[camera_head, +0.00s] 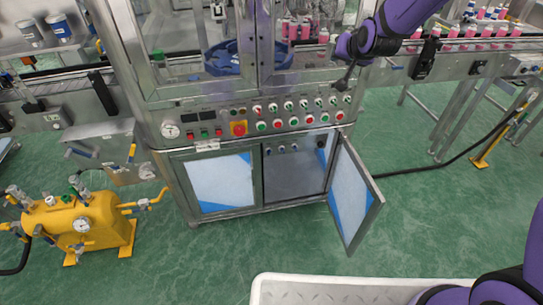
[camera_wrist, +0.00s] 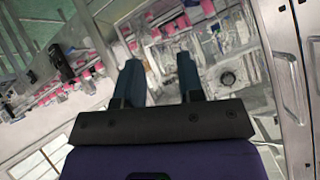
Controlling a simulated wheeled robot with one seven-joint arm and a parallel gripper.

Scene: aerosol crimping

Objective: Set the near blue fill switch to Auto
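The control panel (camera_head: 221,117) of the filling machine carries rows of small knobs and buttons below its glass doors. Selector knobs (camera_head: 304,104) sit in the upper row; red and green buttons (camera_head: 294,121) sit below them. The labels are too small to read, and I cannot tell which one is the near blue fill switch. My gripper (camera_head: 344,80) is just above the right end of the panel, apart from the knobs. In the wrist view my gripper (camera_wrist: 159,60) shows two dark fingers spread apart with nothing between them. The panel switches cannot be made out in that view.
A lower cabinet door (camera_head: 357,195) stands open into the floor space. A yellow tank (camera_head: 80,225) stands at the left. A white tray (camera_head: 345,291) is at the bottom. Green floor is free before the machine.

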